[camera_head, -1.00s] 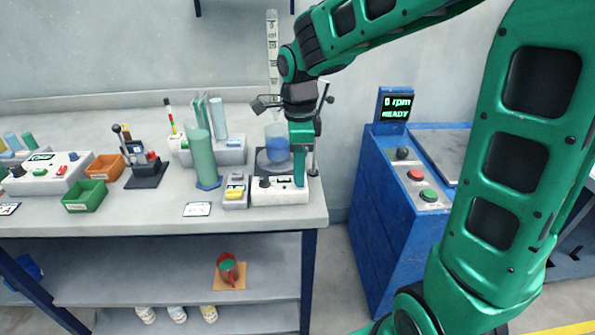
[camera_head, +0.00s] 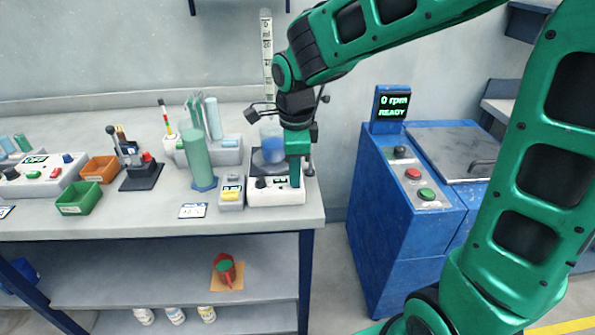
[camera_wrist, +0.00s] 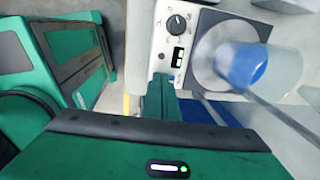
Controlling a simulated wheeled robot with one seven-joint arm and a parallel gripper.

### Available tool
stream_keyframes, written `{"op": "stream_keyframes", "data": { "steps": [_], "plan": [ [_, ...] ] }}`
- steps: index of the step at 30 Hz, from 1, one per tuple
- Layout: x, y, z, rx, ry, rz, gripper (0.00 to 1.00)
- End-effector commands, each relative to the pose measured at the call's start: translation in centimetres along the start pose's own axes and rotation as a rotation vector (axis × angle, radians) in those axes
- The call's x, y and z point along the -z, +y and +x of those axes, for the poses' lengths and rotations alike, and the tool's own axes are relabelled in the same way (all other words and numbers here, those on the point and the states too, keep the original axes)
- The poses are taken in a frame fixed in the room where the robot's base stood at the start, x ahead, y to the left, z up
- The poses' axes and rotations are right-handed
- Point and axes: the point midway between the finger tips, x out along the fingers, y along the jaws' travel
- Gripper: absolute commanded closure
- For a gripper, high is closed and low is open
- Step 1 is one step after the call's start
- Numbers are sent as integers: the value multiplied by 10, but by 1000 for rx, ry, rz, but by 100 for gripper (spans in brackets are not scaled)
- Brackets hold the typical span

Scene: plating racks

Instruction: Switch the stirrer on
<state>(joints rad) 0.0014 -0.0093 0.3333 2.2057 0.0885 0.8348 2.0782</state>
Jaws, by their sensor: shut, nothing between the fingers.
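The stirrer (camera_head: 262,197) is a white box at the right front of the bench. Its front carries a black knob (camera_wrist: 177,23) and a small black switch or window (camera_wrist: 178,56), whose state I cannot read. A clear beaker with blue liquid (camera_wrist: 243,65) stands on its round grey plate (camera_wrist: 205,82). My gripper (camera_head: 295,184) is shut and empty, pointing down at the right part of the stirrer's front. In the wrist view its green fingers (camera_wrist: 160,88) are beside the black switch. I cannot tell whether they touch the box.
A yellow-buttoned grey device (camera_head: 231,192) and a tall green cylinder (camera_head: 199,160) stand left of the stirrer. A thin rod and clamps rise close around the beaker. A blue cabinet (camera_head: 385,225) with buttons and a "0 rpm READY" screen (camera_head: 393,105) stands right, across a gap.

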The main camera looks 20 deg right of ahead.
Motion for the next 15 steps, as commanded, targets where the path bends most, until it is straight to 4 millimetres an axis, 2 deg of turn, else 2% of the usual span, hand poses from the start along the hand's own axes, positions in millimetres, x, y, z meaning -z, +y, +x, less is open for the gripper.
{"op": "stream_keyframes", "data": {
  "steps": [1,15],
  "plan": [
    [4,4,8,-20,9,0,100],
    [4,-22,13,-23,11,7,100]
  ]
}}
